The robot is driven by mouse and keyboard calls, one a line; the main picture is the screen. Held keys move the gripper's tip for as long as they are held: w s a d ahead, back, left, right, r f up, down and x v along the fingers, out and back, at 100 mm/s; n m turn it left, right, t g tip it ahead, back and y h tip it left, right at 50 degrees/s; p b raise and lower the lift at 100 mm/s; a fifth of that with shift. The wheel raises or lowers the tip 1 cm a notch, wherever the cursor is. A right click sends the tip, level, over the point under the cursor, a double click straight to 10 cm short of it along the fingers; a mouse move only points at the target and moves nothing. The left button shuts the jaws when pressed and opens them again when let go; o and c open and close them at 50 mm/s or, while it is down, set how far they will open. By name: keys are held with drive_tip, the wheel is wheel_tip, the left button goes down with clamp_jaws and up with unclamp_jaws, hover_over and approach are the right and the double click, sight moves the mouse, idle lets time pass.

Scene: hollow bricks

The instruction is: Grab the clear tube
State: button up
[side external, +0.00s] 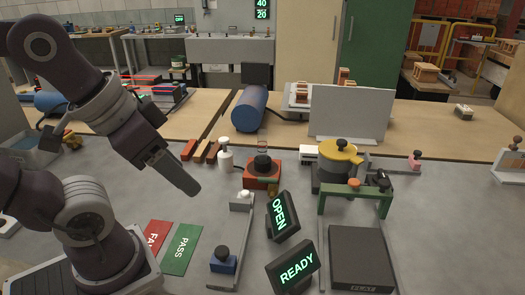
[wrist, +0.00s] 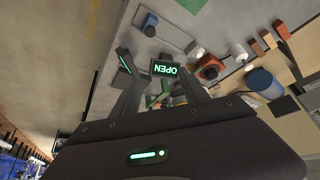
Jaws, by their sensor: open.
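What may be the clear tube (side external: 262,144) is a small see-through upright shape just behind the red block with a black knob (side external: 262,172) in the side view. It is faint, and I cannot be sure of it. In the wrist view I cannot make it out, though the red block (wrist: 208,68) shows there. My gripper (side external: 190,186) is up in the air, left of the red block in the side view and apart from it. In the wrist view my gripper (wrist: 160,90) has its two fingers spread, with nothing held between them.
OPEN (side external: 281,215) and READY (side external: 293,268) signs stand at the front. A white bottle (side external: 226,158) stands left of the red block. A yellow-lidded pot (side external: 338,165), green frame (side external: 350,200) and grey panel (side external: 348,113) are to the right. FAIL and PASS mats (side external: 181,250) lie front left.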

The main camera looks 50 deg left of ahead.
wheel_tip(320, 180, up, 4)
drive_tip(key=n+t+y, duration=0.1)
drive_tip(key=t+y, duration=0.1)
drive_tip(key=t, duration=1)
hover_over(262, 150)
drive_tip(key=s+a, duration=0.2)
drive_tip(key=s, duration=0.1)
wheel_tip(262, 150, down, 17)
drive_tip(key=w, duration=0.7)
drive_tip(key=shift+d+f, duration=0.25)
drive_tip(key=shift+d, duration=0.05)
clamp_jaws()
